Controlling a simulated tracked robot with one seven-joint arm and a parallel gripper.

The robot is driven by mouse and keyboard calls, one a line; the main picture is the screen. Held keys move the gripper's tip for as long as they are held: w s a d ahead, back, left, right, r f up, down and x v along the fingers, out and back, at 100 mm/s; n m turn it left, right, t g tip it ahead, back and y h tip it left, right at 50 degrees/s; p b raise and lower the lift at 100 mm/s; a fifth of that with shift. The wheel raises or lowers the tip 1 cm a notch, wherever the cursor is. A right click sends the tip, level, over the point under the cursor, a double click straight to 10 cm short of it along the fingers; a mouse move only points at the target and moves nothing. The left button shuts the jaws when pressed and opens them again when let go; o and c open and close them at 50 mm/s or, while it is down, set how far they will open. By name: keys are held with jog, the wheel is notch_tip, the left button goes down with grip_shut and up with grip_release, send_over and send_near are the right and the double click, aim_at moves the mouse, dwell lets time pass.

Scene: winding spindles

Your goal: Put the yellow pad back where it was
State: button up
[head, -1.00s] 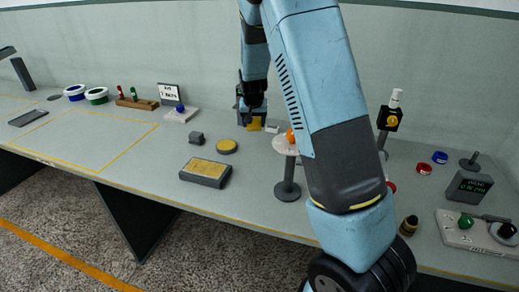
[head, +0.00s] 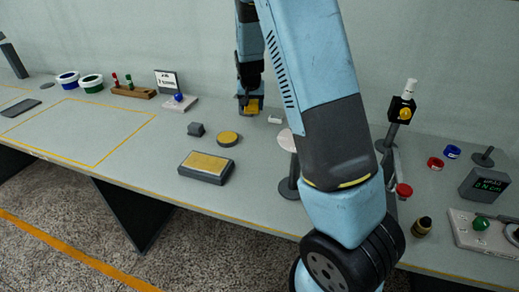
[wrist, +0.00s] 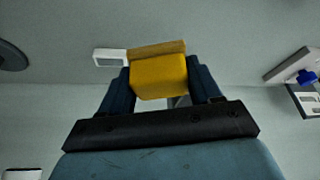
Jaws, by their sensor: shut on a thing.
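The yellow pad (wrist: 158,76) is a small yellow block between the two dark fingers of my gripper (wrist: 162,88) in the wrist view. In the head view the pad (head: 253,106) shows at the lower end of my gripper (head: 248,98), toward the back of the bench. My gripper is shut on it. Whether the pad is clear of the bench top is hard to tell. A small white block (head: 275,119) lies just right of it in the head view; it also shows in the wrist view (wrist: 110,57).
A grey box with a yellow top (head: 206,167), a round yellow-topped disc (head: 228,138) and a small dark cube (head: 196,129) stand in front and left. A round-topped stand (head: 288,165) is partly behind my arm. The yellow-outlined area (head: 80,130) is clear.

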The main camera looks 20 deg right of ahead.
jog(key=s+r+m+h, duration=0.1)
jog(key=s+r+m, duration=0.15)
jog(key=s, duration=0.85)
jog(key=m, duration=0.1)
send_near(263, 145)
jog(key=shift+x, duration=2.95)
jog(key=shift+f, duration=0.1)
jog(key=o, duration=1.1)
